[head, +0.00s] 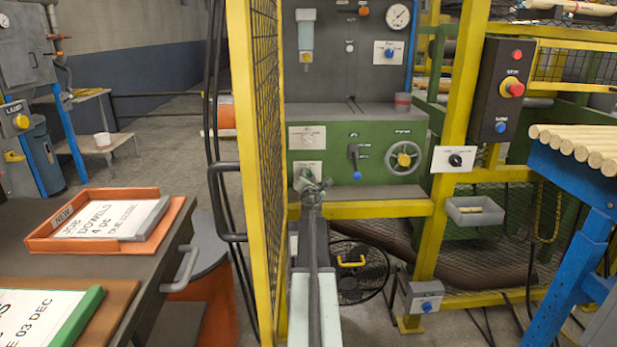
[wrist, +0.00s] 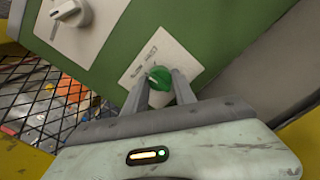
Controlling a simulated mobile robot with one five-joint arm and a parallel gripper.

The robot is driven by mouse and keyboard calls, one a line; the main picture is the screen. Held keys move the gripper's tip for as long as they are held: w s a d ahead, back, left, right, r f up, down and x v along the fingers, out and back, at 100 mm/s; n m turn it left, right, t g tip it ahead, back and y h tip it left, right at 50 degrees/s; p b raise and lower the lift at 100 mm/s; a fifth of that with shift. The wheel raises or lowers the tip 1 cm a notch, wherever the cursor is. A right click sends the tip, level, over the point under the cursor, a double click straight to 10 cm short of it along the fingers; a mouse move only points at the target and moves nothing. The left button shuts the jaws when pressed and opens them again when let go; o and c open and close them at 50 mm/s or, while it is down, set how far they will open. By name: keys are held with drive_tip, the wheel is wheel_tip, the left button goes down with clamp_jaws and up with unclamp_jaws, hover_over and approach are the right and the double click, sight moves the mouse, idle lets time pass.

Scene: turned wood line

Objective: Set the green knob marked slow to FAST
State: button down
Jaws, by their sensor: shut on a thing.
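The green knob (wrist: 159,78) sits on a white label plate (wrist: 160,55) on a green machine panel. In the wrist view my gripper (wrist: 161,82) has its two fingers on either side of the knob, shut on it. The print on the plate is too small and blurred to read, so I cannot tell the knob's setting. In the head view my arm reaches forward to the panel, and my gripper (head: 310,185) is at the lower left label plate. The knob is mostly hidden there behind the gripper.
A white knob (wrist: 70,12) is on a plate close by in the wrist view. A yellow mesh guard (head: 255,150) stands just left of my arm. A handwheel (head: 403,158) and a blue-tipped lever (head: 355,165) are to the right on the machine.

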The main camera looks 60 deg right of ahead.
drive_tip(key=m, duration=0.6)
drive_tip(key=shift+a, duration=0.1)
drive_tip(key=shift+m, duration=0.3)
idle(0.3)
drive_tip(key=c, duration=1)
unclamp_jaws()
drive_tip(key=shift+s, duration=0.1)
drive_tip(key=v, duration=0.7)
drive_tip(key=shift+s+a, duration=0.2)
drive_tip(key=shift+a, duration=0.05)
